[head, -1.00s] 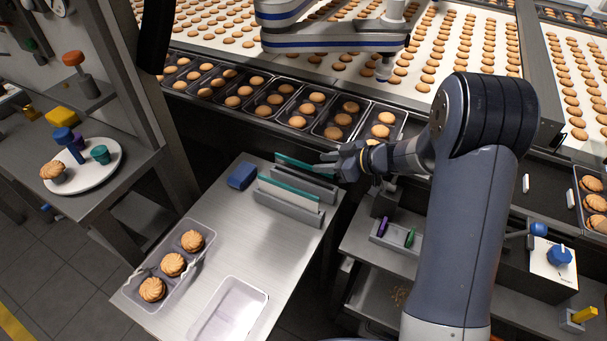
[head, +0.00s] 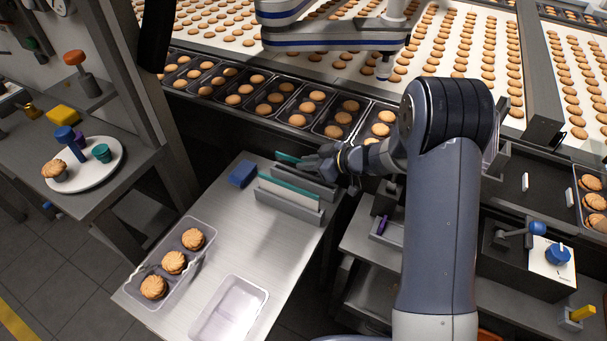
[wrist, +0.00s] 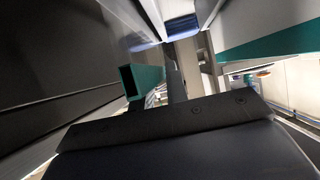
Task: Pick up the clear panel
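Two upright panels with teal top edges stand in grey slotted holders on the steel table. The near panel (head: 288,190) is pale below its teal edge. The back panel (head: 287,157) shows only its left end; my gripper covers the rest. I cannot tell which is the clear panel. My gripper (head: 318,160) is at the right part of the back panel, above its holder. In the wrist view, a teal strip (wrist: 145,79) lies left of centre and a teal-edged panel (wrist: 275,43) on the right. Whether the fingers are closed or touching a panel is unclear.
A blue block (head: 242,173) sits left of the holders. A tray of three biscuits (head: 157,265) and an empty pale tray (head: 228,308) lie toward the front. A translucent upright piece (head: 492,140) shows right of my arm. The conveyor with biscuit trays runs behind.

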